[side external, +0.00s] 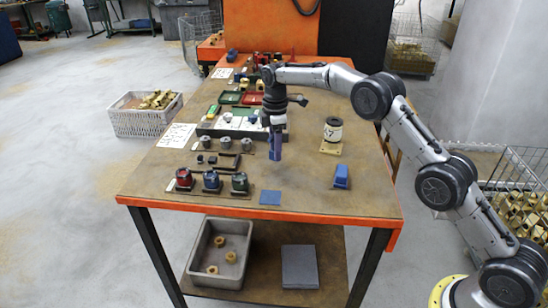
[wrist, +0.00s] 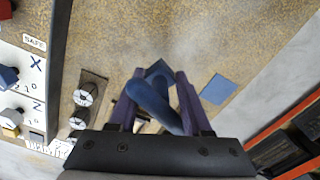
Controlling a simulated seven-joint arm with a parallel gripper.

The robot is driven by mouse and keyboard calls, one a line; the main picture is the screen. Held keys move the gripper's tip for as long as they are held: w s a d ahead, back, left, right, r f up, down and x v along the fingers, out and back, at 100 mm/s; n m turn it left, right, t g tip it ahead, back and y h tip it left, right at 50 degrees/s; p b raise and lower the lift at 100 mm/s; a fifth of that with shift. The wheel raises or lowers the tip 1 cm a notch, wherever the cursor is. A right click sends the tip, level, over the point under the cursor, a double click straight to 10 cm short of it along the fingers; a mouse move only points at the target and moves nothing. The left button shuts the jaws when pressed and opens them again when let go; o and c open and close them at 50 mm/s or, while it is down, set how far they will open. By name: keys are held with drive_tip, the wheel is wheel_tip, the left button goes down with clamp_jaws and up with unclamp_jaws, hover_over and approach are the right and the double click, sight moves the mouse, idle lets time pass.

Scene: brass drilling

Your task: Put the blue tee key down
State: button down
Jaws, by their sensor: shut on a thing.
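In the wrist view the blue tee key (wrist: 152,100) is between the two purple fingers of my gripper (wrist: 160,82), which is shut on it. In the side view my gripper (side external: 275,155) points down above the middle of the table, fingertips apart from the blue square (side external: 270,197) nearer the front edge. The key is hard to tell from the fingers there. The blue square also shows in the wrist view (wrist: 217,89), right of the fingers, flat and bare.
Red, blue and green pots (side external: 212,181) stand at the front left. A blue block (side external: 341,177) and a cream cylinder (side external: 332,130) are on the right. Grey knobs (side external: 225,144) and a panel (side external: 215,129) lie left of my gripper. Table around the blue square is clear.

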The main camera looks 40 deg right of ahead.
sight(274, 168)
drive_tip(key=shift+w+f, duration=0.3)
drive_tip(key=shift+f, duration=1.5)
drive_tip(key=shift+f, duration=0.15)
drive_tip(key=shift+c, duration=1.7)
unclamp_jaws()
drive_tip(key=shift+f, duration=0.1)
wheel_tip(274, 168, up, 12)
drive_tip(key=shift+r, duration=0.2)
drive_tip(key=shift+r, duration=0.1)
